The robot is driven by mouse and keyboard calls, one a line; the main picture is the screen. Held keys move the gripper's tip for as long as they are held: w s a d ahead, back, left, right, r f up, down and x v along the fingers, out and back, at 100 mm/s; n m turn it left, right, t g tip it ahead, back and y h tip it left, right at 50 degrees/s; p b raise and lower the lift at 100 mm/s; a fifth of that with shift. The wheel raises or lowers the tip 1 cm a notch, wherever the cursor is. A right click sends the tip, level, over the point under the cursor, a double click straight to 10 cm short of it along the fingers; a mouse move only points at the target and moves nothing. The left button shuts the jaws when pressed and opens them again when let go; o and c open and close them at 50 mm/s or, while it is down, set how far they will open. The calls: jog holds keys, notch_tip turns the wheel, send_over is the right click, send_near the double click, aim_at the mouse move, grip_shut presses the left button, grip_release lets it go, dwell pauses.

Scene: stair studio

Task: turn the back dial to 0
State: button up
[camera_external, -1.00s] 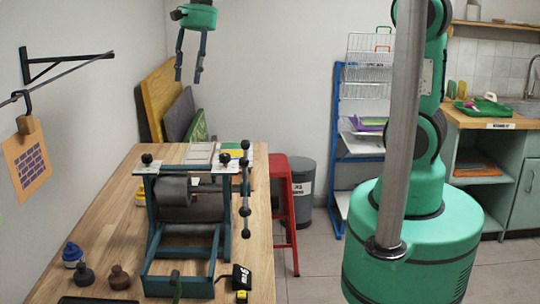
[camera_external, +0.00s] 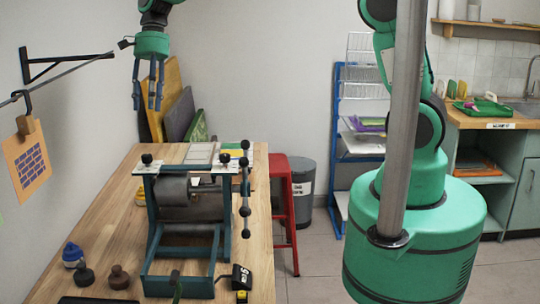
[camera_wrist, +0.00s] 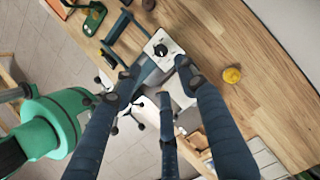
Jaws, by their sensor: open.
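A press (camera_external: 190,212) with a dark roller and blue-green frame stands on the wooden bench. Two black dials on white plates top it, a left one (camera_external: 147,159) and a right one (camera_external: 225,159). I cannot tell for sure which is the back one. My gripper (camera_external: 148,106) is open and empty, fingers pointing down, appearing above the left dial in the external view. In the wrist view, one dial (camera_wrist: 160,50) with a pointer mark shows just beyond my spread fingers (camera_wrist: 158,80), not touched. Its scale is too small to read. My fingers partly hide the press.
A crank with black balls (camera_external: 245,190) is at the press's right side. A yellow object (camera_wrist: 232,75) lies on the bench near the dial. Boards (camera_external: 162,88) lean on the wall. Stamps and a blue bottle (camera_external: 73,254) stand at the front left. A red stool (camera_external: 293,205) stands right.

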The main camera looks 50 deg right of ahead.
aim_at(147, 155)
jog(key=shift+f, duration=0.1)
jog(key=x, duration=1.3)
jog(key=shift+f, duration=0.35)
jog(key=shift+r, duration=0.1)
grip_shut()
